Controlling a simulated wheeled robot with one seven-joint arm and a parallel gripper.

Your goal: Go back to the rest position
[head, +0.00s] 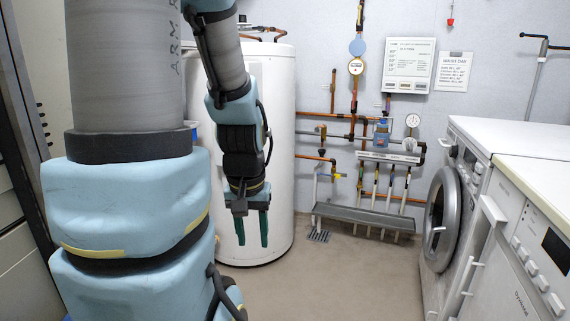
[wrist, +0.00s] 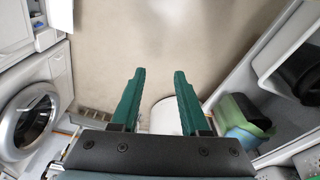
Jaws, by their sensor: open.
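My gripper (head: 252,228) hangs pointing down from my arm in the head view, in front of the white cylindrical tank (head: 272,150). Its two green fingers are apart with nothing between them. In the wrist view my gripper (wrist: 158,88) is also open and empty, above the bare beige floor (wrist: 150,35). My blue and grey arm fills the left of the head view and hides part of the room behind it.
White washing machines (head: 470,190) stand along the right, one with a round door (head: 440,218). Pipes and a grey trough (head: 362,217) are on the back wall. Dark and green bins (wrist: 243,112) show at the right of the wrist view. The middle floor is clear.

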